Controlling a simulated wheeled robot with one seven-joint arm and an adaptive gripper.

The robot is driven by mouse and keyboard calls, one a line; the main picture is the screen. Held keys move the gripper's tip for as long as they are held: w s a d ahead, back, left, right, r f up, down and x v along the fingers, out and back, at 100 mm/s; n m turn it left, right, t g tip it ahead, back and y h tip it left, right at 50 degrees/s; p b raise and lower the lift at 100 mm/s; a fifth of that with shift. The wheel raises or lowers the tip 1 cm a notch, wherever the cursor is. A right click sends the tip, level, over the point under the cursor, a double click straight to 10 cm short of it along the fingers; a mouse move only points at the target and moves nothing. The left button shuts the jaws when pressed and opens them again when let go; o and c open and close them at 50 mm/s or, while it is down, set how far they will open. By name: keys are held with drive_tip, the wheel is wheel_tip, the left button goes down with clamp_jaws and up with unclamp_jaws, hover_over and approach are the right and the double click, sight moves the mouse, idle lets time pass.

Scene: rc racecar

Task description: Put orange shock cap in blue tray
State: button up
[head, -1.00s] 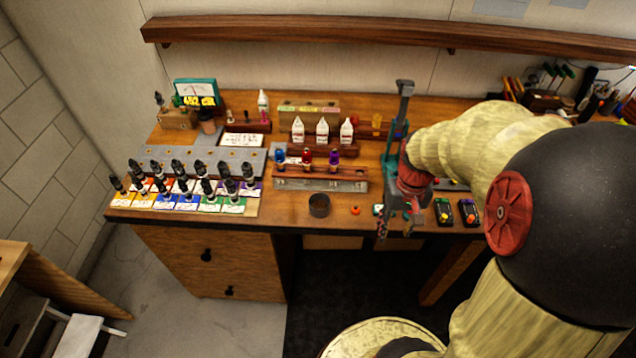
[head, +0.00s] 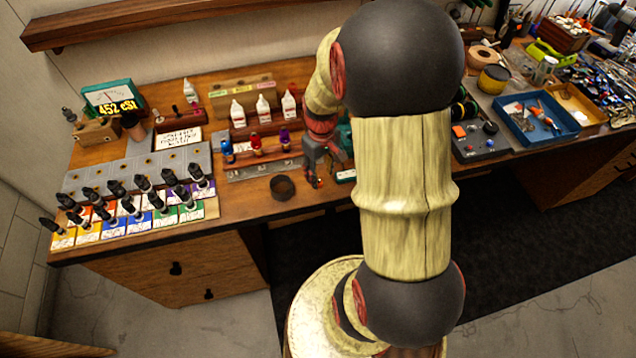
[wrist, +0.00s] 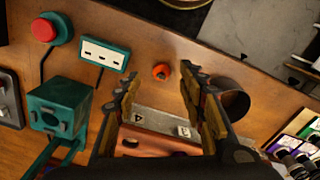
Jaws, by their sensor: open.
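The orange shock cap (wrist: 161,71) is a small round orange piece with a dark centre, lying on the wooden bench in the wrist view. My gripper (wrist: 159,77) is open, with its two fingers on either side of the cap in the picture and nothing between them. I cannot tell how high above the cap the fingers are. In the head view my gripper (head: 328,172) is low over the bench's front part, and the cap is hard to make out beside it. The blue tray (head: 547,137) is on the right of the bench, with small tools and parts inside.
A dark round cup (head: 282,187) stands left of my gripper and close to the right finger in the wrist view. A teal-framed switch panel (wrist: 104,53), a red button (wrist: 44,30) and a teal stand (wrist: 60,108) are left there. Bottles stand behind.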

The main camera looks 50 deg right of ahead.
sight(319, 183)
wheel_tip(319, 183, down, 4)
drive_tip(key=shift+w+r+b, duration=0.1)
drive_tip(key=shift+w+b, duration=0.05)
drive_tip(key=shift+b, duration=0.25)
drive_tip(key=shift+c, duration=1.3)
drive_tip(key=c, duration=0.4)
drive_tip(key=shift+c, duration=0.9)
drive_tip(key=shift+r, duration=0.1)
